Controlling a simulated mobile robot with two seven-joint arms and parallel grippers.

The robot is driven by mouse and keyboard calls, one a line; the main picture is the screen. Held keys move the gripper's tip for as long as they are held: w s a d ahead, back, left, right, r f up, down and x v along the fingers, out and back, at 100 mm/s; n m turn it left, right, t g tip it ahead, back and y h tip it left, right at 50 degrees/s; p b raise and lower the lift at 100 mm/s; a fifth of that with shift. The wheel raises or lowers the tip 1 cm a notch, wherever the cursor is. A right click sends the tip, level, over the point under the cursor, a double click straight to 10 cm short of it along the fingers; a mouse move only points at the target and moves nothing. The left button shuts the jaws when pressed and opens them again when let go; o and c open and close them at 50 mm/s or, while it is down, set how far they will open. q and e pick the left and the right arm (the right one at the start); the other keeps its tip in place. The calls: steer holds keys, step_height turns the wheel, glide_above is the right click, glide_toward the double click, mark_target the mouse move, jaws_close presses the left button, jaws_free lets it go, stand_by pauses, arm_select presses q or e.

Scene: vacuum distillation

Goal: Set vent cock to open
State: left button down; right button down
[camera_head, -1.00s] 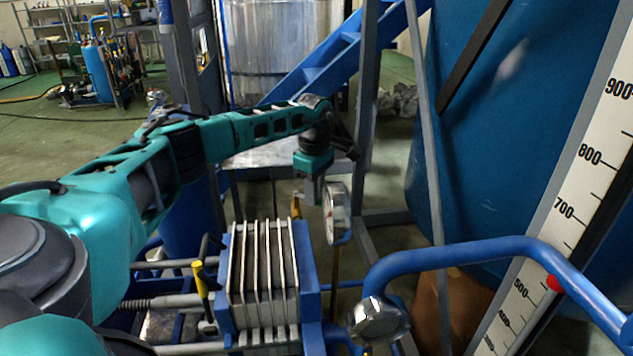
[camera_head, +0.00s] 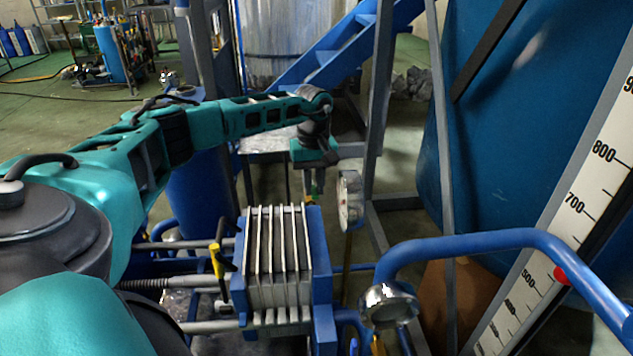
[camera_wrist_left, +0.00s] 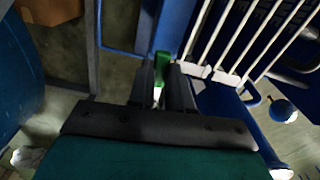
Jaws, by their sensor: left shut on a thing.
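My left gripper (camera_head: 314,184) reaches in from the left, just behind the stack of pale plates, and points down. In the left wrist view its two dark fingers (camera_wrist_left: 163,82) are shut on a small green handle (camera_wrist_left: 160,67), which I take for the vent cock's lever. In the head view the fingers are small and partly lost against the background, and the cock's body is hidden. How far the handle is turned cannot be told. My right gripper is not in view.
The pale plates (camera_head: 278,262) stand in a blue frame in front of the gripper. A round gauge (camera_head: 349,201) is close on its right. A yellow-handled lever (camera_head: 215,262) is at the left. A blue pipe (camera_head: 468,239) and a numbered scale (camera_head: 580,208) are at the right.

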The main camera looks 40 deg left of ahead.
mark_target(313, 191)
arm_select(q)
steer(key=shift+s+a+m, duration=0.1)
steer(key=shift+s+m, duration=0.05)
steer(key=shift+m, duration=0.25)
steer(key=c, duration=1)
jaws_free()
steer(key=shift+c, duration=0.2)
step_height(313, 191, up, 13)
